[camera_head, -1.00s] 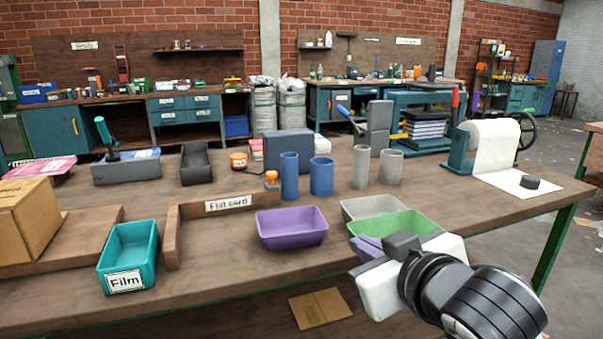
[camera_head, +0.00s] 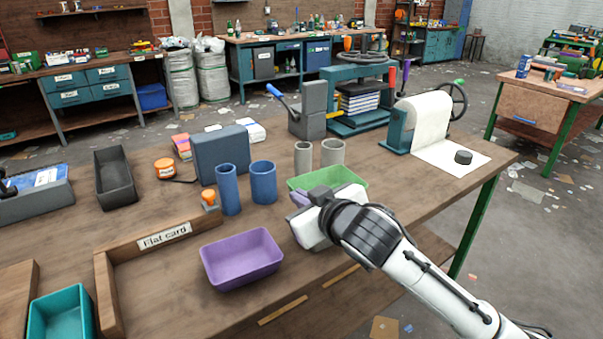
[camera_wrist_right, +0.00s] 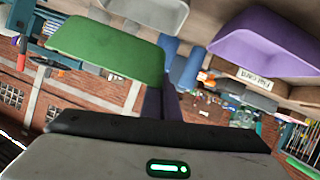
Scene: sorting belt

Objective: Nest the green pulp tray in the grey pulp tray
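The green pulp tray (camera_head: 345,178) is in my right gripper (camera_head: 302,197), in front of the grey cylinders in the head view. In the wrist view the green tray (camera_wrist_right: 105,48) fills the upper left, with the purple fingers at its right end and background showing below it. It looks held above the table. The grey pulp tray (camera_wrist_right: 145,12) shows at the top of the wrist view, beyond the green tray and apart from it in the picture. In the head view it is hidden behind the green tray and my gripper. My left gripper is not in view.
A purple tray (camera_head: 242,258) stands left of my right gripper. Two grey cylinders (camera_head: 332,152) and two blue cylinders (camera_head: 228,190) stand behind. A teal tray (camera_head: 62,312) and the "Flat card" divider (camera_head: 165,236) are to the left. A paper roll (camera_head: 425,115) is at right.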

